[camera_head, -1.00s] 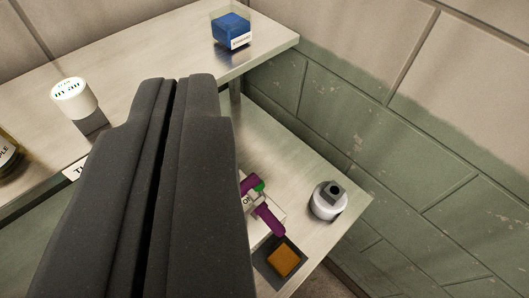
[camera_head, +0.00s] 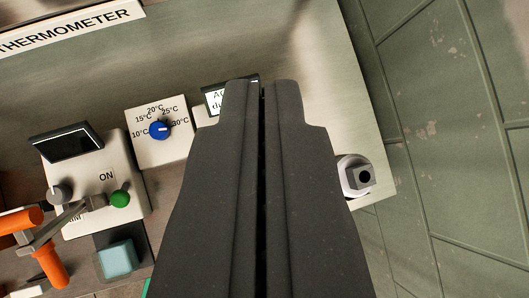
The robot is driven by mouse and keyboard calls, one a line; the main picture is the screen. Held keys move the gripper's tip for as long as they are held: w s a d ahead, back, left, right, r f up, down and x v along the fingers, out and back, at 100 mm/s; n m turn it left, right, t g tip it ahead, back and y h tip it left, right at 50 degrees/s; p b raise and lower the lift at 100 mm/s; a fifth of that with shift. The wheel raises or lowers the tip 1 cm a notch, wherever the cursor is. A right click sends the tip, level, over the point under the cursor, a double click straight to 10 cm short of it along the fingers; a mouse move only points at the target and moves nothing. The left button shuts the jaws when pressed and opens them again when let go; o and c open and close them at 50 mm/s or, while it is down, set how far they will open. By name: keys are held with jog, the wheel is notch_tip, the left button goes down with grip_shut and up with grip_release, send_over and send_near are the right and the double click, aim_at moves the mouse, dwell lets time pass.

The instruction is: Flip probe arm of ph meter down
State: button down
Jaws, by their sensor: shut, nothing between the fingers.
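My gripper (camera_head: 262,88) is shut and empty, and it fills the middle of the view from the bottom edge up. No label naming a ph meter can be read. At the left, a white unit (camera_head: 132,186) has a tilted dark screen, an ON mark and a green button. A grey bar with orange handles (camera_head: 52,262) crosses its front, left of my gripper and apart from it. A small lit screen (camera_head: 213,100) on another white unit shows just behind my left finger; the rest of that unit is hidden. The purple arm seen earlier is not visible.
A white dial box with a blue knob (camera_head: 159,129) stands left of my gripper. A teal block (camera_head: 117,258) lies below the left unit. A white round piece with a grey top (camera_head: 356,176) is at the shelf's right edge. A THERMOMETER label (camera_head: 65,28) is at upper left.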

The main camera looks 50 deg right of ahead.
jog(key=w+f+n+g+y+p, duration=0.1)
jog(key=f+g+p, duration=0.4)
jog(key=f, duration=0.5)
jog(key=shift+w+d+n+p, duration=0.45)
jog(key=shift+w+n+p, duration=0.5)
jog(key=shift+p, duration=0.2)
jog(key=shift+w, duration=0.1)
notch_tip(320, 180, down, 9)
jog(key=p, duration=0.3)
jog(key=shift+f, duration=0.2)
